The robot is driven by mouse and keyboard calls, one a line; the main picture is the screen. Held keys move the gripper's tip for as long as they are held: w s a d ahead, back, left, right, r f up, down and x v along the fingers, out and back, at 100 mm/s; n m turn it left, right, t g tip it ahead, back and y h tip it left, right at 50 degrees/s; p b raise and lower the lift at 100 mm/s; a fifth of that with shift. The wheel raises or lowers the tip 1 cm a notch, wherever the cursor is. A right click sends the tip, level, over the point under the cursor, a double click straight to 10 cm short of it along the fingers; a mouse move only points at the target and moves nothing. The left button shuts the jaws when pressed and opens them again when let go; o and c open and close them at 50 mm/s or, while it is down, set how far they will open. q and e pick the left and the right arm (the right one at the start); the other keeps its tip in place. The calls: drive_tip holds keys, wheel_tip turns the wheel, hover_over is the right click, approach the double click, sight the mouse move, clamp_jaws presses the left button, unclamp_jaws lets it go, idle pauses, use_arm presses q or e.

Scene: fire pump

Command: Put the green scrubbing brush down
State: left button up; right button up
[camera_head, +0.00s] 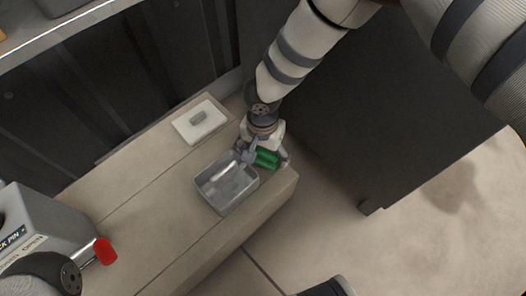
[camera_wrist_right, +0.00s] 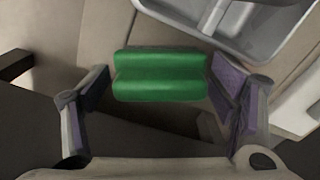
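The green scrubbing brush (camera_head: 265,159) is at the right end of the bench, beside the metal tray (camera_head: 203,196). My right gripper (camera_head: 264,156) reaches down over it. My left gripper is not clearly in view; only a dark part of my arm shows at the lower left.
The tray holds light grey items. A white board with a small grey block (camera_head: 198,117) lies behind it. A grey machine (camera_head: 38,232) with a red-ended handle (camera_head: 105,250) stands at the left. The bench's right edge is close to the brush. A dark cabinet (camera_head: 375,110) stands at the right.

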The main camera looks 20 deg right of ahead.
sight(263, 152)
drive_tip(key=shift+r, duration=0.1)
use_arm(q)
drive_tip(key=r+p, duration=0.2)
drive_tip(key=w+r+p, duration=0.1)
drive_tip(key=p, duration=0.2)
drive_tip(key=shift+a+r+t, duration=0.1)
drive_tip(key=shift+r+t, duration=0.2)
drive_tip(key=shift+r, duration=0.05)
use_arm(e)
wheel_tip(263, 152, up, 12)
